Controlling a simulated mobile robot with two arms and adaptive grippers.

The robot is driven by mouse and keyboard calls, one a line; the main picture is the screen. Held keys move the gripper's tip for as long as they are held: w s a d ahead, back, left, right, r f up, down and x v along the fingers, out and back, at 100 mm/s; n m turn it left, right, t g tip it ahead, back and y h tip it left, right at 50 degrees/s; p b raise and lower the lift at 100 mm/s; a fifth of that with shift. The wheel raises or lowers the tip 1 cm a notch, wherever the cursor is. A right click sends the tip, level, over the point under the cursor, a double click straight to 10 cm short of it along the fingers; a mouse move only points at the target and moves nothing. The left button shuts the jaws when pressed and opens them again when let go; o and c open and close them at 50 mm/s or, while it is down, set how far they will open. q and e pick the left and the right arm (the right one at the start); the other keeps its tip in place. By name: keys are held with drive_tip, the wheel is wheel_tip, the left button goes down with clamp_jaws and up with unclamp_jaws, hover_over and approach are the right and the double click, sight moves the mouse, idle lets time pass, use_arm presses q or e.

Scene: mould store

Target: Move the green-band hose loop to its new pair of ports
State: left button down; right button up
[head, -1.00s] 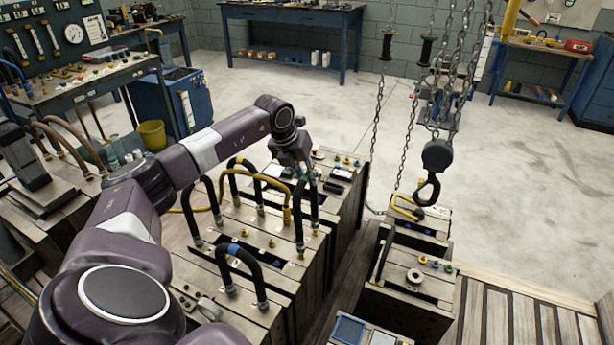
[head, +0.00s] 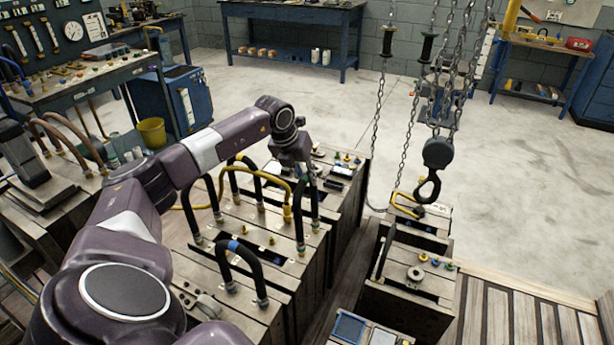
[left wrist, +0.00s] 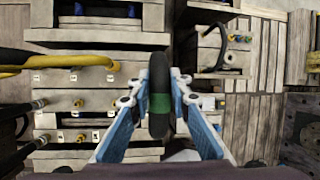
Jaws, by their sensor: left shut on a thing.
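The green-band hose loop is a dark arched hose on the long mould block (head: 268,240). Its lower part (head: 300,222) shows in the head view, with the ends down at brass fittings on the block's top; I cannot tell how firmly they sit. My left gripper (head: 306,178) comes down over the top of the arch. In the left wrist view the gripper's blue fingers (left wrist: 160,95) are shut around the hose at its green band (left wrist: 160,104). The wrist and hose hide part of the ports behind them. My right gripper is not in view.
A blue-band hose loop (head: 238,247) stands in front, and a yellow hose (head: 270,181) and other dark loops stand close left. A crane hook (head: 430,186) hangs on chains over a smaller mould (head: 412,292) at right.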

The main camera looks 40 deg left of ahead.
use_arm(q)
drive_tip(key=shift+f, duration=0.55)
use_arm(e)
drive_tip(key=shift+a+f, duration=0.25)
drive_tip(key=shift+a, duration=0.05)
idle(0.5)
use_arm(q)
drive_tip(key=shift+s+d+f+b, duration=0.1)
drive_tip(key=shift+f+b, duration=0.25)
drive_tip(key=shift+b, duration=0.05)
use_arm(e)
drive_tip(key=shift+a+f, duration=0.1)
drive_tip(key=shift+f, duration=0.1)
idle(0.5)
use_arm(q)
drive_tip(key=shift+d, duration=0.1)
drive_tip(key=shift+f, duration=0.15)
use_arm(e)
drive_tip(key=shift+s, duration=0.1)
use_arm(q)
drive_tip(key=shift+s, duration=0.1)
drive_tip(key=c, duration=2.1)
unclamp_jaws()
drive_tip(key=shift+a, duration=0.2)
drive_tip(key=o, duration=0.4)
drive_tip(key=shift+s+a+f, duration=0.15)
drive_tip(key=shift+a+f, duration=0.05)
drive_tip(key=shift+a, duration=0.1)
drive_tip(key=shift+d+r, duration=0.1)
drive_tip(key=shift+d, duration=0.1)
